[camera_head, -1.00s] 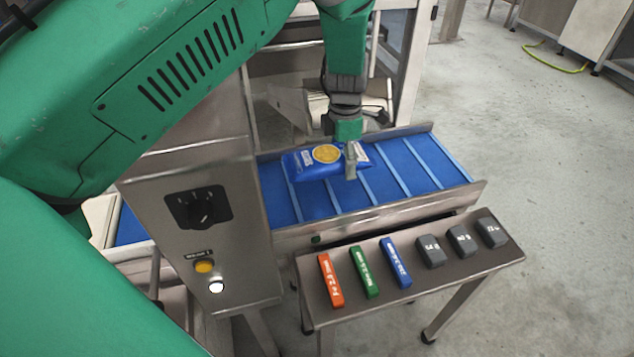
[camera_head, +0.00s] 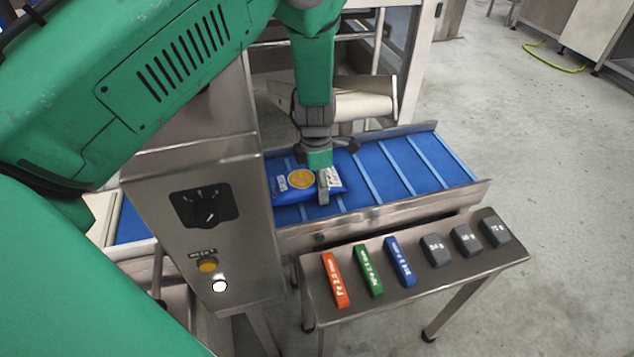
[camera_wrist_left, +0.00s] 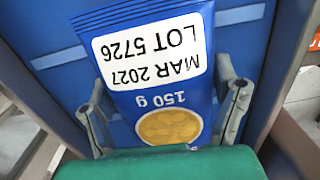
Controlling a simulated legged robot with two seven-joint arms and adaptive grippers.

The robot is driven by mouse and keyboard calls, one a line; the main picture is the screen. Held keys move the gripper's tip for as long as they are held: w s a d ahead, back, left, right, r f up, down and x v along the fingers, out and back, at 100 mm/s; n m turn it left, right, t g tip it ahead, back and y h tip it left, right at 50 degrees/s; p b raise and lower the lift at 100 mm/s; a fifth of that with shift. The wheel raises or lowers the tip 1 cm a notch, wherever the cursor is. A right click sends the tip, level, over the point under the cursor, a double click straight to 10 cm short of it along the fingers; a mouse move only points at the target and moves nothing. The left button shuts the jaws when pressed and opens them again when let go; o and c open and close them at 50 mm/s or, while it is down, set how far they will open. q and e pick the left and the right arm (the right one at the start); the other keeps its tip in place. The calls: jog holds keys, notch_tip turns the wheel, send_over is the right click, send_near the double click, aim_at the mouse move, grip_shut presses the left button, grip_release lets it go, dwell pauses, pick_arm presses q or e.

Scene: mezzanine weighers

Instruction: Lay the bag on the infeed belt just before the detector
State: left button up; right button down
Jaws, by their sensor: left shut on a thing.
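The blue bag (camera_head: 298,184), with a yellow round print, is at the left part of the blue infeed belt (camera_head: 428,154), close beside the steel detector housing (camera_head: 192,235). My left gripper (camera_head: 323,186) is shut on the bag's right end from above. The detector opening is hidden. My right gripper is not in view.
A steel side table (camera_head: 480,268) in front holds orange (camera_head: 335,280), green (camera_head: 368,270) and blue (camera_head: 400,262) test sticks and several dark grey blocks (camera_head: 466,240). The belt right of the bag is clear. Raised rails (camera_head: 400,208) edge the belt.

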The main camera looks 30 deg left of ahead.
pick_arm(q)
jog(key=o, duration=1.3)
jog(key=shift+s+d, duration=0.1)
jog(key=shift+d+r, duration=0.15)
jog(key=shift+d, duration=0.35)
jog(key=shift+a+r, duration=0.1)
jog(key=shift+r, duration=0.45)
notch_tip(320, 180, up, 10)
jog(key=shift+a+r+p, duration=0.1)
jog(key=shift+r+p, duration=0.05)
jog(key=shift+p, duration=0.45)
jog(key=shift+r, duration=0.3)
jog(key=shift+a+f, duration=0.1)
jog(key=shift+a, duration=0.25)
